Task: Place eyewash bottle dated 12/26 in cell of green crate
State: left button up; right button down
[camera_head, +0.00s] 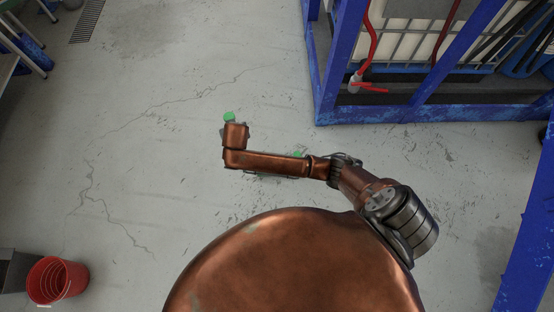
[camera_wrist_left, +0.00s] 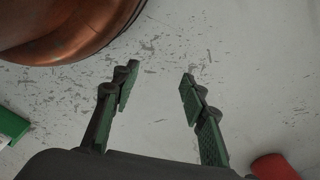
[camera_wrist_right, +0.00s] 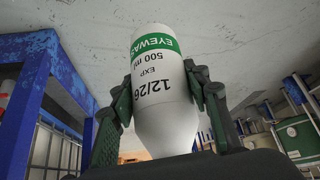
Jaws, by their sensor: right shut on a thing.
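The eyewash bottle (camera_wrist_right: 158,95) is white with a green band and reads EYEWASH, 500 ml, EXP 12/26, upside down in the right wrist view. My right gripper (camera_wrist_right: 160,85) is shut on it, with a finger on each side. In the head view my copper arm reaches across the floor; a small green patch (camera_head: 229,117) shows at its end, and I cannot tell what it belongs to. My left gripper (camera_wrist_left: 158,82) is open and empty above the floor. I cannot make out the green crate for sure; a green piece (camera_wrist_left: 12,125) shows at the left wrist view's left edge.
A blue frame (camera_head: 420,110) with a caged white tank and red hose stands at the upper right. A red bucket (camera_head: 57,281) is at the lower left. The cracked grey floor between is clear.

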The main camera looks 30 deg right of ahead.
jog(key=s+d+f+b, duration=0.4)
jog(key=s+d+f, duration=0.25)
jog(key=f, duration=0.55)
jog(key=s+d+f+m+b, duration=0.1)
jog(key=s+d+f+b, duration=0.35)
jog(key=f, duration=0.75)
jog(key=s+d+f+b, duration=0.3)
jog(key=s+d+f, duration=0.3)
jog(key=d+f, duration=0.5)
pick_arm(q)
notch_tip(320, 180, up, 10)
jog(key=w+d+f+b, duration=0.1)
jog(key=w+d+b, duration=0.1)
jog(key=b, duration=0.1)
jog(key=w+d+f+t+h+b, duration=0.1)
jog(key=w+d+f+t+b, duration=0.2)
jog(key=f, duration=0.5)
jog(key=w+d+f+t+h+b, duration=0.1)
jog(key=w+d+f+t+b, duration=0.2)
jog(key=w+f+b, duration=0.3)
jog(key=shift+w+d+f+t+h, duration=0.2)
jog(key=shift+w+f+t+h, duration=0.1)
jog(key=shift+w+f, duration=0.45)
pick_arm(e)
jog(key=w+a+f, duration=0.1)
jog(key=w+f, duration=1.2)
jog(key=f, duration=0.1)
jog(key=shift+w+a+f+h, duration=0.15)
jog(key=shift+w+f+h, duration=0.1)
jog(key=shift+w+h, duration=0.05)
